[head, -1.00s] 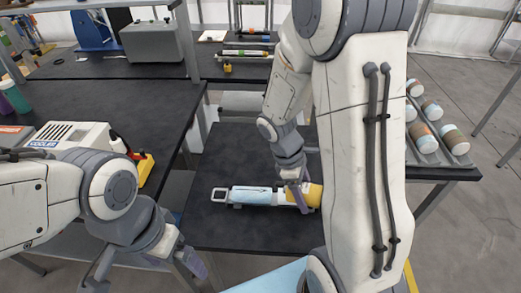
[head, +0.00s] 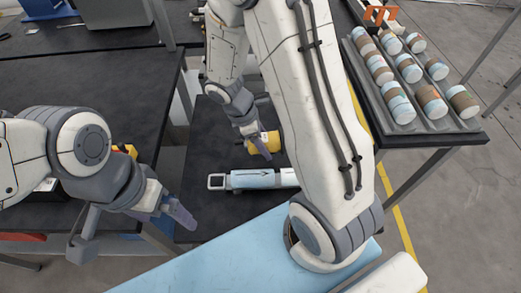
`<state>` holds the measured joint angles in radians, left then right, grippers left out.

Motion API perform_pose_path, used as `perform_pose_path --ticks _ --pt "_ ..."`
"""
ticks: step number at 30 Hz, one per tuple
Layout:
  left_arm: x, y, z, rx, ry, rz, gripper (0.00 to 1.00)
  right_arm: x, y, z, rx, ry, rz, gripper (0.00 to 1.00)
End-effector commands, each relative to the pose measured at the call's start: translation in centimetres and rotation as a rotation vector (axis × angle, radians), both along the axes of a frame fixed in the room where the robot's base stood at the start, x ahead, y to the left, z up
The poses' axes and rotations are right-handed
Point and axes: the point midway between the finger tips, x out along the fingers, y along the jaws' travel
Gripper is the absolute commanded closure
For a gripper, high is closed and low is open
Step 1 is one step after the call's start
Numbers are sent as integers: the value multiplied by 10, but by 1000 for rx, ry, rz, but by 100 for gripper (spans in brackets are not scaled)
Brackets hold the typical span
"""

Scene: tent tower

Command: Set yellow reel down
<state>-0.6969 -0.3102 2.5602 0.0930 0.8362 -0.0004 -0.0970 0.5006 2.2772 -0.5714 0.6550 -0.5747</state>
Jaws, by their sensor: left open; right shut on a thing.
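The yellow reel (head: 274,142) is at the black low table's far middle, partly hidden by my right gripper. My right gripper (head: 262,151) reaches down from above and is shut on the reel. I cannot tell whether the reel touches the table. A light blue tube-shaped tool (head: 252,180) with a grey loop handle lies on the table just in front of the reel. Its right end is hidden behind my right arm. My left gripper (head: 178,211) is open and empty at the left, apart from the tool and the reel.
The low black table (head: 215,125) has bare room behind and left of the tool. A rack tray (head: 446,127) of several brown and light blue rolls stands at the right. A black bench (head: 85,85) lies at the left, with a yellow item (head: 128,149) partly behind my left arm.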

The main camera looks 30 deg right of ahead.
Motion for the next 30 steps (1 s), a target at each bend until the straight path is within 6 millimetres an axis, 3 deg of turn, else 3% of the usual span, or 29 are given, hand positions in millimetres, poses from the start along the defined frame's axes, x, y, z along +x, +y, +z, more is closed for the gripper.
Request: perform_pose_path --ticks 4,15,29,30 --pt "0 0 1 0 0 0 0 12 7 -8 -1 0 -2 100" --pt "0 0 -4 0 0 0 0 12 7 -48 0 2 -4 100" --pt "0 0 -8 0 0 0 0 13 7 -55 0 0 -5 100" --pt "0 0 -7 0 0 0 0 13 7 -54 1 0 -5 14"
